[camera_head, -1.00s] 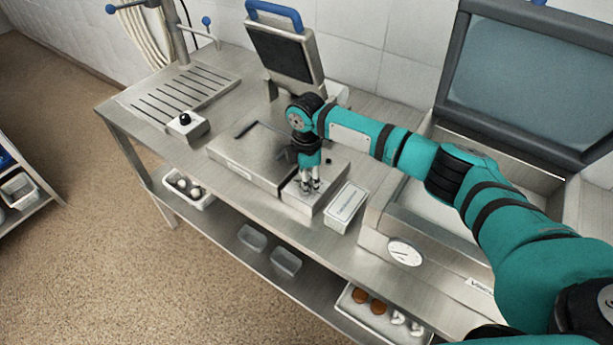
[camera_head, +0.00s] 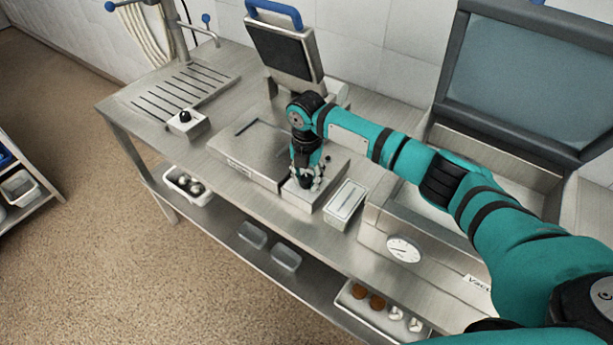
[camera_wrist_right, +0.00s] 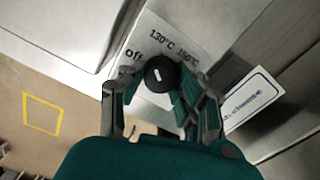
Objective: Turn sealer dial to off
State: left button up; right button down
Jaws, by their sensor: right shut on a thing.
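The black sealer dial (camera_wrist_right: 160,74) shows in the right wrist view, with a short white mark on its top. It sits on a light panel (camera_wrist_right: 152,38) printed "off", "130°C" and another temperature. The mark points roughly toward the upper side; I cannot tell its exact setting. My right gripper (camera_head: 307,182) points down over the sealer's small control box (camera_head: 301,199). In the wrist view its fingers (camera_wrist_right: 158,92) stand on either side of the dial, shut on it. In the head view the fingers largely hide the dial. My left gripper is not in view.
The sealer's flat metal body (camera_head: 236,167) and raised pad with blue handle (camera_head: 274,10) are beside the arm. A labelled white container (camera_head: 344,203) stands close right of the control box. A vacuum machine with a gauge (camera_head: 404,249) is further right. A black-knobbed box (camera_head: 187,122) is left.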

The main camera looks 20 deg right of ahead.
aim_at(307, 178)
jog(key=n, duration=0.4)
jog(key=shift+w+r, duration=0.1)
jog(key=shift+n+b, duration=0.45)
jog(key=shift+n, duration=1.35)
jog(key=c, duration=0.9)
grip_release()
jog(key=shift+c, duration=0.2)
notch_tip(307, 178, up, 12)
